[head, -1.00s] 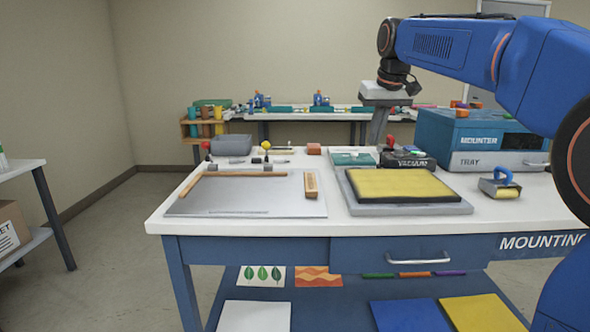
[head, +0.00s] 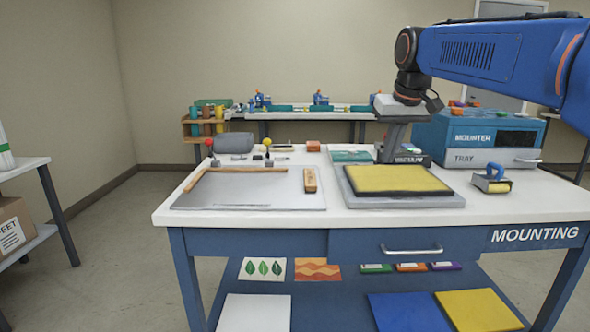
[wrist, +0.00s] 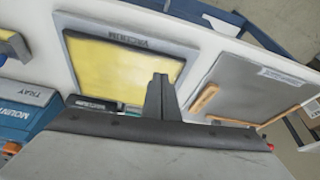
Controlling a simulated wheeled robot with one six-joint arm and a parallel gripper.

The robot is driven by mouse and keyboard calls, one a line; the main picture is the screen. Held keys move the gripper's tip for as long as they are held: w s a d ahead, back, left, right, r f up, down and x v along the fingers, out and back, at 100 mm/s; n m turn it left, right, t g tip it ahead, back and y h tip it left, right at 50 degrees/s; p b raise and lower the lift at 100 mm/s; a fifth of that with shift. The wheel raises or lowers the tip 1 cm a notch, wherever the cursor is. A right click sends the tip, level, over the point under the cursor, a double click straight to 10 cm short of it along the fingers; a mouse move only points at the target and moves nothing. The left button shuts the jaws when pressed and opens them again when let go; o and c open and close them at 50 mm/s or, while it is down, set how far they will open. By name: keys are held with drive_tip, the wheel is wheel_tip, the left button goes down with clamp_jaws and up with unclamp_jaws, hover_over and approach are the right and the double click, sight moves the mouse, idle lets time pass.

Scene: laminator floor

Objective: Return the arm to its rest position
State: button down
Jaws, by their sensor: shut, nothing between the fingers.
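My gripper (head: 393,155) hangs from my blue arm over the back of the white mounting table (head: 260,222). Its fingers point down, shut and empty, just behind the yellow vacuum pad (head: 395,179). In the head view it stands in front of the vacuum unit and hides part of it. In the wrist view the closed fingers (wrist: 160,92) show as one dark post. Beyond them lie the yellow pad (wrist: 122,66) and the grey board (wrist: 245,90). I cannot tell its exact height above the table.
The blue mounter (head: 485,138) stands right of my gripper, with a blue-handled roller (head: 491,181) before it. A grey board (head: 235,197) with wooden strips lies left. Red and yellow knobs and a grey roll (head: 235,143) stand behind. The table's front right is clear.

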drive_tip(key=s+d+f, duration=0.2)
drive_tip(key=s+f, duration=1.1)
drive_tip(key=s, duration=0.3)
drive_tip(key=s+d+f+m, duration=0.1)
drive_tip(key=s+d+f, duration=0.2)
drive_tip(key=s+f, duration=1)
drive_tip(key=s, duration=0.3)
drive_tip(key=shift+s+f+t+h, duration=0.3)
drive_tip(key=shift+s+f, duration=0.05)
drive_tip(key=shift+s, duration=0.05)
drive_tip(key=shift+d, duration=0.2)
